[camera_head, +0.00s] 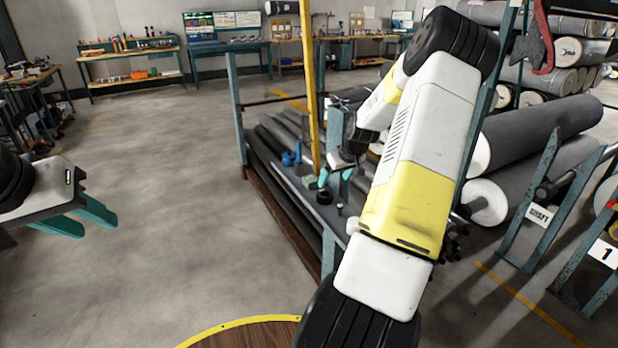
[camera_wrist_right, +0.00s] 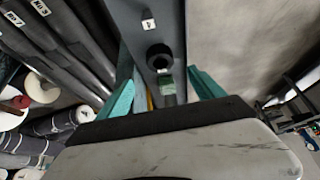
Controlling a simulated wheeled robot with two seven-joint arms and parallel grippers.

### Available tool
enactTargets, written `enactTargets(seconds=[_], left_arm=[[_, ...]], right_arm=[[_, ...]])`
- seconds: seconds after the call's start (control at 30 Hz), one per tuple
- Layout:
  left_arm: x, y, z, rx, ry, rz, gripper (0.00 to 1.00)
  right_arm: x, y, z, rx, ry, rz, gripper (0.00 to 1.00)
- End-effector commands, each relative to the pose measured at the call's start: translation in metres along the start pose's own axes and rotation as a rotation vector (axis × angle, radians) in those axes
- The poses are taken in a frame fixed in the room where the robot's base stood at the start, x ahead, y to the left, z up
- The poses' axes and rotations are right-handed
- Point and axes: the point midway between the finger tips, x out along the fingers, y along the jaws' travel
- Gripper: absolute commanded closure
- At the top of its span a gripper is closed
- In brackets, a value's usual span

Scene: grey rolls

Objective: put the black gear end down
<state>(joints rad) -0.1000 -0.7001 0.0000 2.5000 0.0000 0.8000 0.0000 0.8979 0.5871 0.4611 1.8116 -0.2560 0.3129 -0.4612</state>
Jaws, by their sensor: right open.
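A black gear end (camera_wrist_right: 160,57), round with a hole, rests on the narrow grey shelf top in the right wrist view. In the head view a small dark round piece (camera_head: 324,197), which looks like it, sits on the shelf near my right gripper. My right gripper (camera_head: 335,180) has its teal fingers apart. In the wrist view the right gripper (camera_wrist_right: 159,74) has the gear end beyond and between its fingertips, with nothing held; contact cannot be told. My left gripper (camera_head: 78,218) is open and empty over the floor at far left.
A green block (camera_head: 310,181) and blue items (camera_head: 287,158) stand on the same shelf. A yellow post (camera_head: 308,90) rises beside it. Large grey rolls (camera_head: 540,130) fill racks at right. The floor (camera_head: 150,150) at left is clear.

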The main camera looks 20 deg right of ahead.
Motion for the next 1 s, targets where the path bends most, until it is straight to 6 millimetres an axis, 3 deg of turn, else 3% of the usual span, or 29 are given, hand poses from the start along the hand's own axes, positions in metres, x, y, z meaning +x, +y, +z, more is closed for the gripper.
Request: enactTargets(seconds=[0.13, 0.27, 0.4, 0.53, 0.67, 0.8, 1.0], left_arm=[[0.000, 0.000, 0.000, 0.000, 0.000, 0.000, 0.64], [0.000, 0.000, 0.000, 0.000, 0.000, 0.000, 0.64], [0.000, 0.000, 0.000, 0.000, 0.000, 0.000, 0.64], [0.000, 0.000, 0.000, 0.000, 0.000, 0.000, 0.64], [0.000, 0.000, 0.000, 0.000, 0.000, 0.000, 0.64], [0.000, 0.000, 0.000, 0.000, 0.000, 0.000, 0.64], [0.000, 0.000, 0.000, 0.000, 0.000, 0.000, 0.64]], right_arm=[[-0.015, -0.006, -0.003, -0.007, -0.003, 0.001, 0.23], [-0.046, -0.037, -0.015, -0.039, -0.020, 0.012, 0.23], [-0.109, -0.097, -0.025, -0.074, -0.042, 0.035, 0.23], [-0.172, -0.153, -0.017, -0.077, -0.044, 0.049, 0.23], [-0.230, -0.203, 0.005, -0.058, -0.025, 0.045, 0.23], [-0.284, -0.248, 0.043, -0.021, 0.010, 0.006, 0.23], [-0.328, -0.290, 0.100, 0.032, 0.047, -0.088, 0.23]])
